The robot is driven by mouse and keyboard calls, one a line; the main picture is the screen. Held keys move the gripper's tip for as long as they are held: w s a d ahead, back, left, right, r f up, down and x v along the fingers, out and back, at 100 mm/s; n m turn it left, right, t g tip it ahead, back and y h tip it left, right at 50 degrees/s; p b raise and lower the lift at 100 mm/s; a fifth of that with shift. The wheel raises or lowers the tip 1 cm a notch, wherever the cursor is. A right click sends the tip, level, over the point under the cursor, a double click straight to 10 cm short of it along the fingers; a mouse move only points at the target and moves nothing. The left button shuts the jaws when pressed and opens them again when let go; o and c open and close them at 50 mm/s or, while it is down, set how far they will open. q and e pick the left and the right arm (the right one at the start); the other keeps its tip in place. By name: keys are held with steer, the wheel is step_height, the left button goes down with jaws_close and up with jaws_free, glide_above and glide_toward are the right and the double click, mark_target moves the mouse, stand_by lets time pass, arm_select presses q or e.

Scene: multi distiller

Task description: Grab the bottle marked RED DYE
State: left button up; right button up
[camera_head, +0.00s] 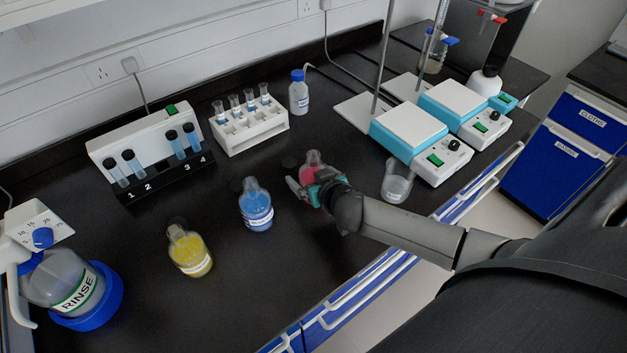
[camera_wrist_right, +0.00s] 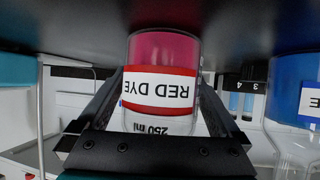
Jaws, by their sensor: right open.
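The bottle marked RED DYE (camera_head: 312,161) stands on the black bench, partly hidden behind my right gripper (camera_head: 306,184). In the right wrist view the picture is upside down, and the RED DYE bottle (camera_wrist_right: 165,55) fills the middle, with its red-bordered label readable. The fingers of my right gripper (camera_wrist_right: 160,100) are open, one on each side of the bottle; whether either touches the glass I cannot tell. My left gripper is not in view.
A blue-filled bottle (camera_head: 256,207) and a yellow-filled bottle (camera_head: 189,250) stand to the left. A clear beaker (camera_head: 397,182) stands right of my gripper, near the teal-sided stirrers (camera_head: 408,135). A tube rack (camera_head: 248,130) is behind. The RINSE bottle (camera_head: 68,285) is front left.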

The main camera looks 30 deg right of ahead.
steer(key=shift+w+f, duration=0.1)
steer(key=shift+w, duration=0.1)
steer(key=shift+c, duration=0.2)
steer(key=c, duration=1.5)
jaws_close()
